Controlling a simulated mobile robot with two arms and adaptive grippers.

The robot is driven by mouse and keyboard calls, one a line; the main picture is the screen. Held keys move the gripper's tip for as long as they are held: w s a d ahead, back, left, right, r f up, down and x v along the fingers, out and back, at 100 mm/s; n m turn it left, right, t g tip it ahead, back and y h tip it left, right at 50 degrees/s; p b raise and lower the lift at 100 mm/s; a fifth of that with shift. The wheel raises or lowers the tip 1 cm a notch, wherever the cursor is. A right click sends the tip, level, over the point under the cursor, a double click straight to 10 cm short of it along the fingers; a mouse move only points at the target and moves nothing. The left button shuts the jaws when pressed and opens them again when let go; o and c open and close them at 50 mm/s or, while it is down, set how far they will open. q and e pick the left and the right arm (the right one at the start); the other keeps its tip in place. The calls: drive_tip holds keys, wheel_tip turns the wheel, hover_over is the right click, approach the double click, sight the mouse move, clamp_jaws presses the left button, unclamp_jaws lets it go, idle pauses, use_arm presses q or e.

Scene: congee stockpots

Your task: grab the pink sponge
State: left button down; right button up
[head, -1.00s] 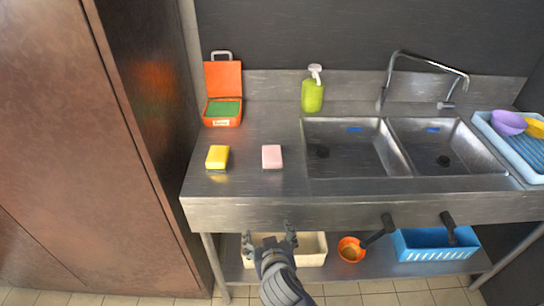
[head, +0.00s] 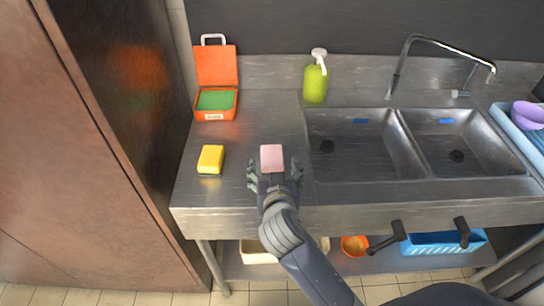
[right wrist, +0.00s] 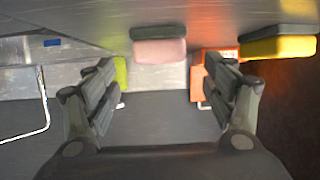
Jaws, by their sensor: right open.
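The pink sponge (head: 272,157) lies on the steel counter left of the sinks. My right gripper (head: 274,172) is open at the sponge's near side, with its fingers pointing toward it. In the right wrist view the pink sponge (right wrist: 159,50), with a dark layer on one face, shows between and beyond the open fingers of my right gripper (right wrist: 160,85). Nothing is held. I cannot tell from the head view whether the fingertips touch it. My left gripper is not in view.
A yellow sponge (head: 210,159) lies to the left of the pink one. An open orange box (head: 216,104) with a green pad stands behind. A green soap bottle (head: 315,83) stands at the back. Two sink basins (head: 365,143) lie to the right.

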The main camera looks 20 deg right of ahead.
sight(273, 160)
drive_tip(key=shift+w+d+f, duration=0.2)
drive_tip(key=shift+w, duration=0.25)
drive_tip(key=shift+w+f, duration=0.15)
drive_tip(key=shift+w, duration=0.1)
drive_tip(key=p+x, duration=0.1)
drive_tip(key=x, duration=0.3)
drive_tip(key=shift+w+p, duration=0.2)
drive_tip(key=shift+p, duration=0.1)
drive_tip(key=shift+w+d+f, duration=0.1)
drive_tip(key=shift+w+f, duration=0.15)
drive_tip(key=shift+w, duration=0.15)
drive_tip(key=shift+s, duration=0.1)
drive_tip(key=shift+c, duration=1)
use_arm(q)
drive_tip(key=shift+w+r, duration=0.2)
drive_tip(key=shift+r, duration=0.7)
use_arm(e)
drive_tip(key=c, duration=0.8)
